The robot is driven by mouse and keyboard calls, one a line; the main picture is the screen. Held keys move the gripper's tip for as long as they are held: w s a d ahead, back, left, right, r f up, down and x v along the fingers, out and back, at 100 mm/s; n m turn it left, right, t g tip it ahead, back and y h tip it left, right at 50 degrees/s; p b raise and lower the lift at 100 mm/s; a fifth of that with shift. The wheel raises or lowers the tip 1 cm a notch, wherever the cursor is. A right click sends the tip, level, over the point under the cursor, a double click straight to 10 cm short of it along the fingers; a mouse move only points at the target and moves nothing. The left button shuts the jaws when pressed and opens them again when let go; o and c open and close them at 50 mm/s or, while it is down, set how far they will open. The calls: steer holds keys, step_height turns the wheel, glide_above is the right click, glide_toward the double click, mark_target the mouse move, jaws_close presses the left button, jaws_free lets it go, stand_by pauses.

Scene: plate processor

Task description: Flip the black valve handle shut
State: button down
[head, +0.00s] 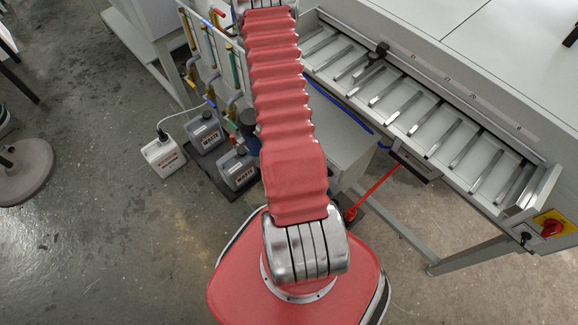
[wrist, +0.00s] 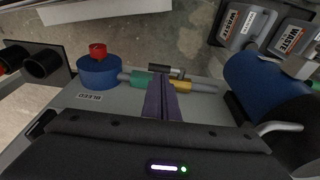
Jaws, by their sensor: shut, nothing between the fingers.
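In the wrist view, a short dark handle with a metallic shine (wrist: 160,67) sits just beyond my fingertips, beside a grey pipe (wrist: 205,88) with a green collar and a yellow collar. It looks roughly in line with the pipe; I take it for the black valve handle. My gripper (wrist: 162,82) is shut and empty, its purple fingers together in front of the pipe between the two collars. The fingers hide part of the valve, and I cannot tell whether they touch it. The head view does not show my gripper, which is beyond the top of my red arm.
A blue cylinder with a red knob (wrist: 98,72) stands left of the valve, by a BLEED label (wrist: 90,97). A large blue and black cylinder (wrist: 255,85) is close on the right. Waste jugs (head: 205,133) stand on the floor. The long grey machine (head: 440,130) fills the right.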

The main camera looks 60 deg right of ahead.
steer(key=shift+s+d+f, duration=0.1)
steer(key=shift+d+f, duration=0.15)
steer(key=shift+f, duration=0.85)
steer(key=shift+d+f, duration=0.2)
steer(key=shift+f, duration=0.9)
steer(key=shift+s+d, duration=0.1)
steer(key=shift+d, duration=0.1)
steer(key=shift+a, duration=0.2)
steer(key=shift+a, duration=0.1)
